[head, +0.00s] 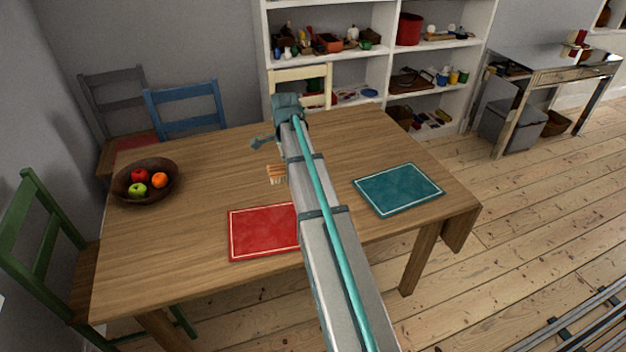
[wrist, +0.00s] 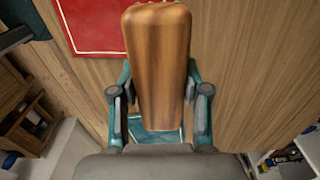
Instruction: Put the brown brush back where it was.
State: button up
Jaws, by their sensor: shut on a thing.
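The brown brush fills the upper middle of the wrist view (wrist: 158,60), its smooth wooden body between the two fingers. My gripper (wrist: 160,97) is shut on it, one finger on each side. In the head view, only the brush's pale bristled part (head: 276,174) shows, left of my arm; the arm hides the rest and most of the gripper. It appears over the wooden table (head: 200,215), behind the red mat (head: 262,232). I cannot tell how high it is above the table. The red mat also shows at the top of the wrist view (wrist: 92,25).
A teal mat (head: 398,189) lies on the table right of my arm. A dark bowl (head: 123,188) of fruit stands at the table's left. Chairs stand along the left and far sides. White shelves (head: 388,60) stand behind. The table's left middle is clear.

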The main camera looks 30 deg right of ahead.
jog(key=shift+s+d, duration=0.25)
jog(key=shift+d, duration=0.15)
jog(key=shift+w+n, duration=0.3)
jog(key=w+d+f+p, duration=0.1)
jog(key=w+f, duration=0.2)
jog(key=w, duration=0.1)
jog(key=w+d+f+p, duration=0.1)
jog(key=w+f, duration=0.2)
jog(key=w, duration=0.1)
jog(key=w+d+f+p, duration=0.1)
jog(key=w+f+p, duration=0.1)
jog(key=w+f, duration=0.1)
jog(key=shift+w+d+f, duration=0.15)
jog(key=shift+w, duration=0.3)
jog(key=shift+w+d+f, duration=0.1)
jog(key=shift+w+f, duration=0.05)
jog(key=shift+w, duration=0.25)
jog(key=shift+f+p, duration=0.85)
jog(key=shift+f, duration=0.85)
jog(key=shift+f, duration=0.15)
jog(key=o, duration=1.2)
